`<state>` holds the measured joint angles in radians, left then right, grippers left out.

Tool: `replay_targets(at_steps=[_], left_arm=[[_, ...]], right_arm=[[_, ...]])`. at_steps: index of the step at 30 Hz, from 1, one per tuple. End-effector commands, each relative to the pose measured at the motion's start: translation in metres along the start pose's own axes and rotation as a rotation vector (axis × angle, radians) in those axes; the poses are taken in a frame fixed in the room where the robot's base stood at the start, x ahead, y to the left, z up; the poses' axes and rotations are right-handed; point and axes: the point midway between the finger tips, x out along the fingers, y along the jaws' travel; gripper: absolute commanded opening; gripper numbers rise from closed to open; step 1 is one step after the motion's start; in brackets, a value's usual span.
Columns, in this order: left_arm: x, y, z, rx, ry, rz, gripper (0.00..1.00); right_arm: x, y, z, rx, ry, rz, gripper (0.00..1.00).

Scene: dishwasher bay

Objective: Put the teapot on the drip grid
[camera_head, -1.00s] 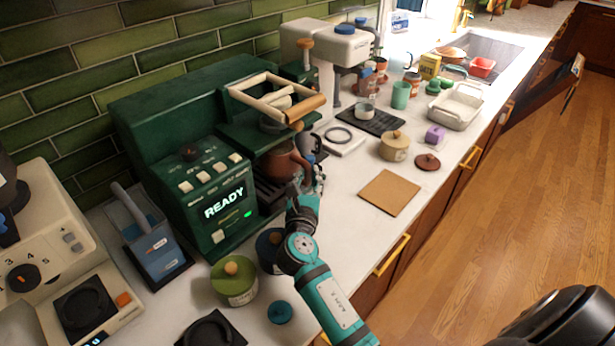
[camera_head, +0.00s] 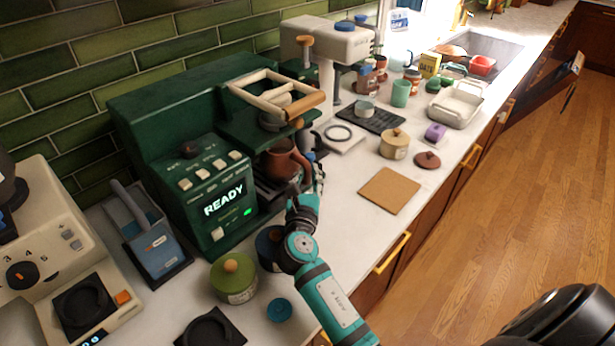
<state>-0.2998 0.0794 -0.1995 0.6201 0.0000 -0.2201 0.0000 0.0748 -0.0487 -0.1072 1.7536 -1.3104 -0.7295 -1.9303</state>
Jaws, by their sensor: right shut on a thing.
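The brown teapot (camera_head: 283,162) is in the bay of the green coffee machine (camera_head: 165,120), below its brewing head. The dark slatted drip grid (camera_head: 270,194) shows below and to the left of the teapot, at the machine's base. The teapot's underside is partly hidden, so I cannot tell whether it touches the grid. My right gripper (camera_head: 312,178) is shut on the teapot from its right side, and its fingers are small and partly hidden in the picture. My left gripper is not in view.
A green lidded pot (camera_head: 233,282) and a dark blue pot (camera_head: 268,245) stand close to my right arm. A brown square board (camera_head: 390,190) lies to the right. A wooden frame (camera_head: 278,95) sits on top of the machine.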

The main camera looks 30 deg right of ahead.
Motion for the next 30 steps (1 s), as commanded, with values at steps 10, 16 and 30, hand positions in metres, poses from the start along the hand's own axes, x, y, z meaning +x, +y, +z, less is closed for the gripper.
replay_targets(at_steps=[10, 16, 30], left_arm=[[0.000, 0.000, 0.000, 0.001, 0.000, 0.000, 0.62], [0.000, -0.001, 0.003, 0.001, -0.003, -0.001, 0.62], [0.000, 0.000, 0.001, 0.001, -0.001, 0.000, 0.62]], right_arm=[[0.000, 0.000, 0.000, 0.001, 0.001, 0.000, 0.43], [-0.002, 0.000, -0.003, -0.002, 0.006, 0.000, 0.43], [-0.086, 0.000, -0.002, 0.000, 0.005, 0.001, 0.43]])
